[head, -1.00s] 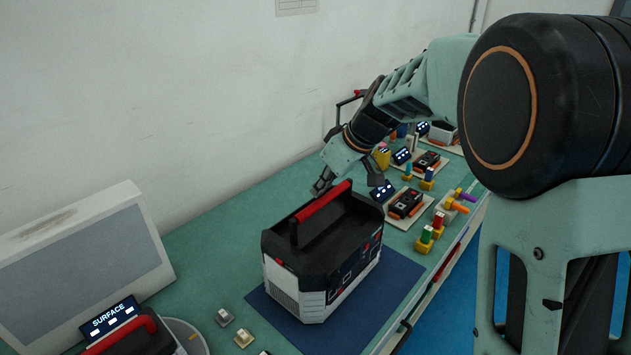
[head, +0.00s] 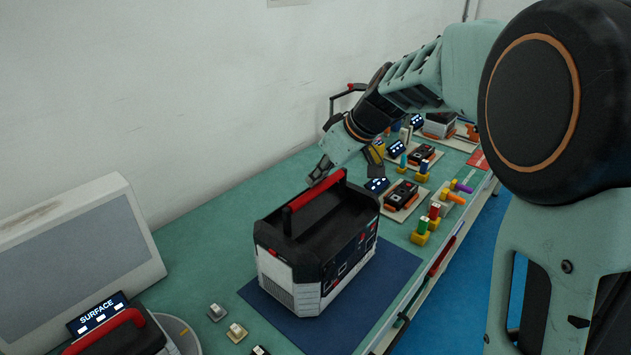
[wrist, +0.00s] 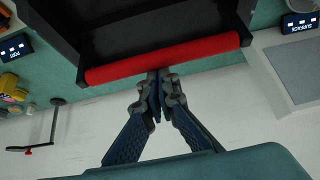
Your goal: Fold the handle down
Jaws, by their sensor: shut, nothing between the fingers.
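The box (head: 292,279) is black on top and white below, with a red and black front panel. It stands on a dark blue mat (head: 376,304) on the green bench. Its red handle (head: 316,190) stands raised above the recessed top. The handle also crosses the wrist view as a red bar (wrist: 165,58). My gripper (head: 318,176) is at the wall side of the handle, close by its middle. In the wrist view my gripper (wrist: 158,74) is shut, with its fingertips at the bar's edge and nothing between them. I cannot tell whether they touch the bar.
A grey panel box (head: 75,250) and a SURFACE display (head: 97,312) stand at left, by another red-handled unit (head: 105,330). Small switches (head: 237,331) lie in front of the mat. Several small devices and coloured blocks (head: 421,231) crowd the bench at right. A wall runs behind.

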